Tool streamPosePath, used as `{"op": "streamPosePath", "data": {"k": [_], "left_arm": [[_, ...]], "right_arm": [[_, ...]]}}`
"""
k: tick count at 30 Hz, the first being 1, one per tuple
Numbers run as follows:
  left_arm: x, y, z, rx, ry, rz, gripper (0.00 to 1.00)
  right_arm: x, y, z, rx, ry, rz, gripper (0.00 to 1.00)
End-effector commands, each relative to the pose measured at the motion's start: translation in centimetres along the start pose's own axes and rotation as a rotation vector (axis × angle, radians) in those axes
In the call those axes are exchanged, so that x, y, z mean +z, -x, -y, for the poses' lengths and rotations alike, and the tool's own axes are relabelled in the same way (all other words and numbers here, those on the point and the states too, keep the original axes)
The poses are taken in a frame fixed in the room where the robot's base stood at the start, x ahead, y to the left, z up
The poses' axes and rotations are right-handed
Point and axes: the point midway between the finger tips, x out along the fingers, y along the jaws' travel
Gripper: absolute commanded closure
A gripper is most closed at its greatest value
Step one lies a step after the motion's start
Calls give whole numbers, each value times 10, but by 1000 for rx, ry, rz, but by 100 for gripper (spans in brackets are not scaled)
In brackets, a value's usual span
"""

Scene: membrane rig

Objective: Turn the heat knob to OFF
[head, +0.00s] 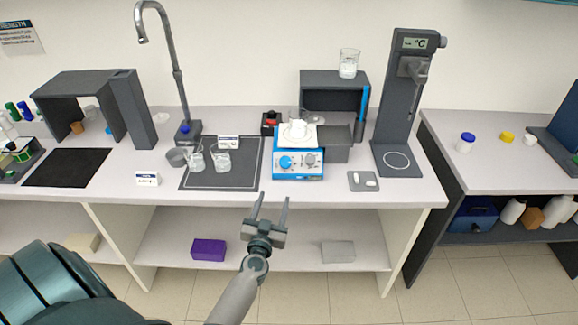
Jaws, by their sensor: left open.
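The blue and white hotplate (298,170) stands near the front edge of the bench. Its front panel carries two knobs, a blue one (285,162) on the left and a grey one (310,160) on the right. Their labels and settings are too small to read, so I cannot tell which is the heat knob. My right gripper is not in view.
Beakers (220,159) stand on a dark mat (240,180) left of the hotplate. A small grey tray (362,181) with white pieces lies to its right. A tall dark stand (401,105) with a temperature display is farther right. A purple box (208,250) sits on the lower shelf.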

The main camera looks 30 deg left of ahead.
Motion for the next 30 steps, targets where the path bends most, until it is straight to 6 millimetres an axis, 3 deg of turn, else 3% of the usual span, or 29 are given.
{"op": "streamPosePath", "data": {"k": [8, 14, 30], "left_arm": [[1, -4, -1, 2, -1, 1, 46], [1, -22, 0, 1, -1, 0, 46], [2, -114, 0, 1, -1, 0, 46]], "right_arm": [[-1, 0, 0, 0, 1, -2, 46], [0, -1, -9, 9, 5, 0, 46], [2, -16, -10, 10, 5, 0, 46]]}}
